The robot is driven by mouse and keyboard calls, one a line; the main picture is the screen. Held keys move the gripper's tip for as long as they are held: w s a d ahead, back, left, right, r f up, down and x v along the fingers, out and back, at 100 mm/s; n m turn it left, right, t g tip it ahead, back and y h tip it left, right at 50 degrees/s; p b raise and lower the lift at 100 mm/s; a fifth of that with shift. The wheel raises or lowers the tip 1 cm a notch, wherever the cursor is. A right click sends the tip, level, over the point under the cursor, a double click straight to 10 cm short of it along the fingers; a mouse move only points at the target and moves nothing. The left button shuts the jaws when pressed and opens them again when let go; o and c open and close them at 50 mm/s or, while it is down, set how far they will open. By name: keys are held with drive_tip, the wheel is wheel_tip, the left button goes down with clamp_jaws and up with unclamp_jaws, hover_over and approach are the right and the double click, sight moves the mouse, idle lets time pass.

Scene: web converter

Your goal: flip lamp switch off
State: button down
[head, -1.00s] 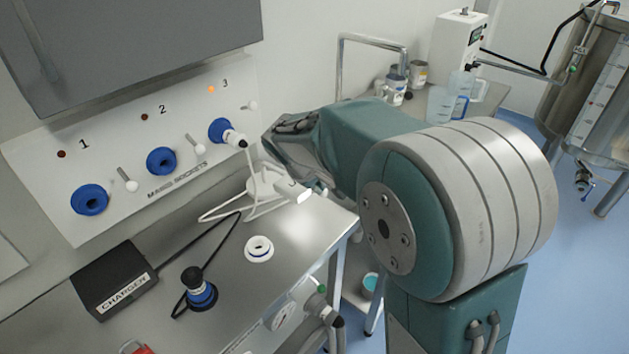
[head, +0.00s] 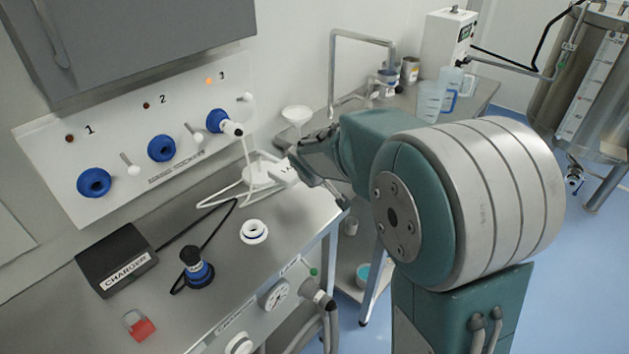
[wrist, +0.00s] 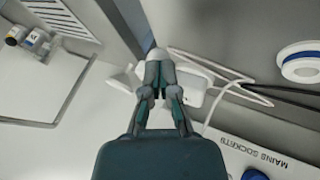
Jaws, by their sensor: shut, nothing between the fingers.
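The white lamp (head: 262,172) stands near the right end of the steel bench, with a box-like white part (head: 284,174) on its right and a white shade-like cone (head: 297,114) behind. Its cable runs to a plug in the blue socket marked 3 (head: 215,120). My gripper (head: 293,163) is shut and empty, its tips close to the box-like part. In the wrist view my fingers (wrist: 158,72) lie in front of the white lamp body (wrist: 190,88); I cannot tell whether they touch. I cannot make out the lamp switch; my fingers may cover it.
The socket panel (head: 55,190) has several levers, and the light above 3 is orange. On the bench are a charger box (head: 118,262), a blue-black plug (head: 196,268), a white ring (head: 254,232) and a red block (head: 138,326). A grey cabinet (head: 130,40) hangs above.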

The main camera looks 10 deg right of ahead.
drive_tip(key=shift+s+f, duration=0.1)
drive_tip(key=shift+f, duration=0.5)
drive_tip(key=shift+r, duration=0.15)
drive_tip(key=shift+d+r, duration=0.1)
drive_tip(key=shift+r, duration=0.6)
